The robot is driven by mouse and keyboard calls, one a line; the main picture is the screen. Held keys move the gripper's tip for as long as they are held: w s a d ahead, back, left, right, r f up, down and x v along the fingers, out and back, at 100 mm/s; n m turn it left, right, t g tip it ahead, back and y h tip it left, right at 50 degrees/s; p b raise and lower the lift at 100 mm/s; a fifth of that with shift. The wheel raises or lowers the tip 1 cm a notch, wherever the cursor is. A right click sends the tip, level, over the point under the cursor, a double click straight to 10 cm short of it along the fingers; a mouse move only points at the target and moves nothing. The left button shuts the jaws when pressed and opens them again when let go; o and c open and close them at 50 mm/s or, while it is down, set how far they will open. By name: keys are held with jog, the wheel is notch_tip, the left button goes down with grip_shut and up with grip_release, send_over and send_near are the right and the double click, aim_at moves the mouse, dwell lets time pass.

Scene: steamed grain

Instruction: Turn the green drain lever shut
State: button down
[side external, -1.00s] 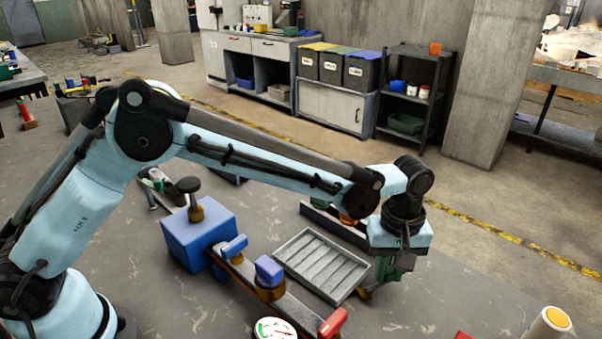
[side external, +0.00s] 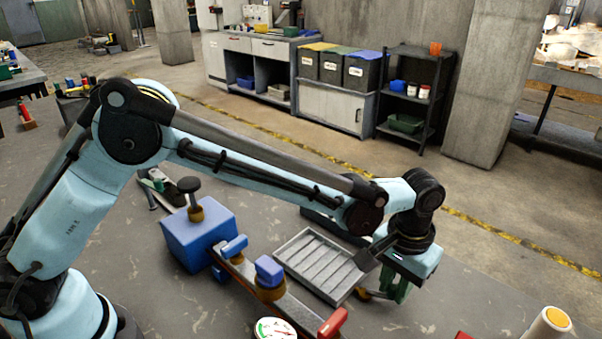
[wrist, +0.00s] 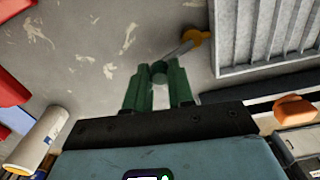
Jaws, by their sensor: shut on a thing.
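The green drain lever shows in the wrist view as a dark green knob (wrist: 159,72) on a thin grey arm. That arm runs to a brass valve body (wrist: 197,37) at the upper right of the knob. My gripper (wrist: 159,76) has two green fingers closed on the knob, one on either side. In the side view my gripper (side external: 398,288) points down beside the grey slatted tray, and the brass valve (side external: 364,294) shows just left of it. The knob itself is hidden by the fingers there.
The grey slatted tray (side external: 281,252) lies left of my gripper. A blue block (side external: 197,240), a pipe with blue handles (side external: 268,270), a red handle (side external: 333,322) and a gauge (side external: 274,329) stand further left and nearer. A white cylinder (side external: 545,329) stands front right. The table between is clear.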

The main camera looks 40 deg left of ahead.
jog(key=shift+s+d+m, duration=0.1)
jog(key=shift+s+m, duration=0.35)
jog(key=shift+m, duration=0.65)
jog(key=shift+s+d+m, duration=0.1)
jog(key=shift+s+m, duration=0.3)
jog(key=shift+m, duration=0.7)
jog(key=c, duration=1)
grip_release()
jog(key=shift+o, duration=0.2)
jog(key=shift+r, duration=0.1)
notch_tip(320, 180, up, 12)
jog(key=shift+a, duration=0.1)
